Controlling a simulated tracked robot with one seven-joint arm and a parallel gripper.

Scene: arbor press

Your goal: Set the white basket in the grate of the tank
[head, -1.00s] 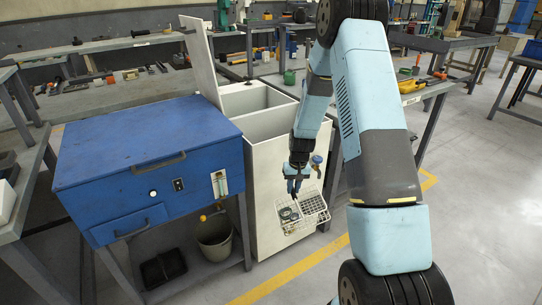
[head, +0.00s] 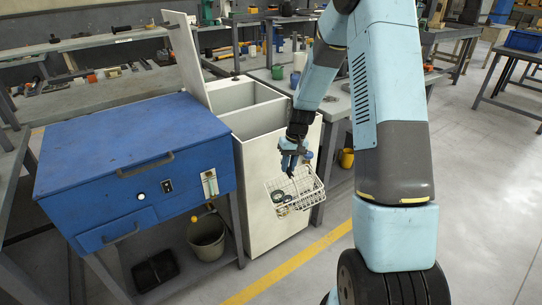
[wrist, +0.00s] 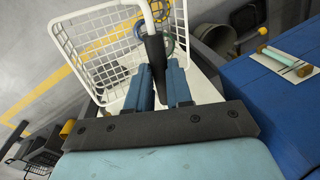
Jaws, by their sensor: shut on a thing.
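The white basket (head: 304,190) is a wire basket that hangs from my gripper (head: 288,163) in front of the white tank (head: 262,205). Small round parts lie inside it. In the wrist view the basket (wrist: 90,50) fills the upper left, and my gripper (wrist: 160,85) is shut on its dark handle grip (wrist: 154,55). The tank stands with its lid raised at the back left and shows open compartments from above. The basket is below the tank's rim, outside it. The grate inside the tank cannot be made out.
A blue cabinet (head: 130,150) stands left of the tank, with a grey bucket (head: 206,238) beneath. A workbench (head: 335,100) with small items stands behind on the right. The floor in front, with its yellow line (head: 290,265), is clear.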

